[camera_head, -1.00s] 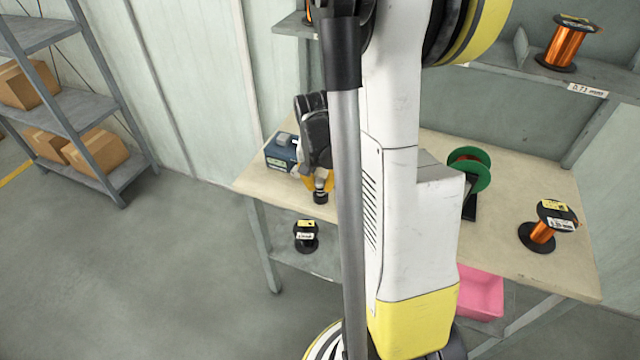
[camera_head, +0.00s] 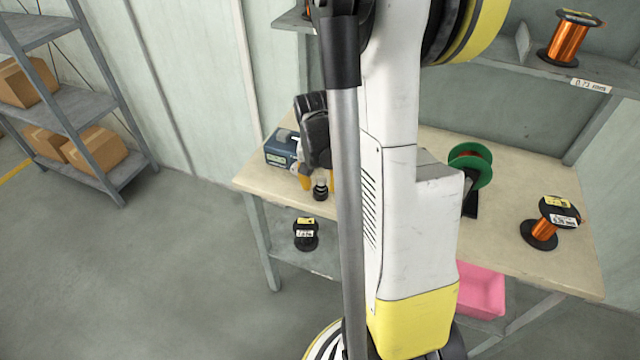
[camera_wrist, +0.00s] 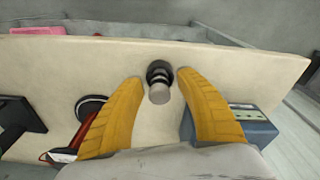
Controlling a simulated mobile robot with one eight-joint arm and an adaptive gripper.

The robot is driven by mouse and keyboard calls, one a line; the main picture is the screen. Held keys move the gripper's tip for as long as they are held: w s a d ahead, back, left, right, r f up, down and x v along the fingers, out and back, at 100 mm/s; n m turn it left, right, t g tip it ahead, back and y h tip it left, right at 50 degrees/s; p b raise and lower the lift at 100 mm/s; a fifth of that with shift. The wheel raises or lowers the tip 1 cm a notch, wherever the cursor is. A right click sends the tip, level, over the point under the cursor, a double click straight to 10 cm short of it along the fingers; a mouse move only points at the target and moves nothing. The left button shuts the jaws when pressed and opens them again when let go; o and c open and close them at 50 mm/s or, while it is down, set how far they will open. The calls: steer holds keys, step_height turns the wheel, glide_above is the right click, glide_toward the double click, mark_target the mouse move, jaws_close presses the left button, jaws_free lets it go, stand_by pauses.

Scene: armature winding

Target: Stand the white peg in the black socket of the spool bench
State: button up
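The black socket (camera_head: 320,194) stands on the left part of the bench top (camera_head: 505,235). In the wrist view the socket (camera_wrist: 159,70) lies between my fingertips. The pale peg (camera_wrist: 159,94) appears upright in it, its end facing the camera. In the head view the peg (camera_head: 320,182) shows as a light piece above the socket. My gripper (camera_wrist: 157,78) is open, with its yellow fingers to either side of the peg and a gap at each side. In the head view my arm hides part of the gripper (camera_head: 311,177). How deep the peg sits cannot be seen.
A blue device (camera_head: 281,150) stands close beside my gripper, also seen in the wrist view (camera_wrist: 252,124). A green spool (camera_head: 472,164) and a copper wire spool (camera_head: 545,230) stand on the bench's right. A pink bin (camera_head: 481,291) and a black spool (camera_head: 306,234) are below.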

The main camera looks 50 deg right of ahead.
step_height(320, 180, up, 12)
steer(key=a, duration=0.1)
steer(key=shift+s+a, duration=0.2)
steer(key=shift+s, duration=0.05)
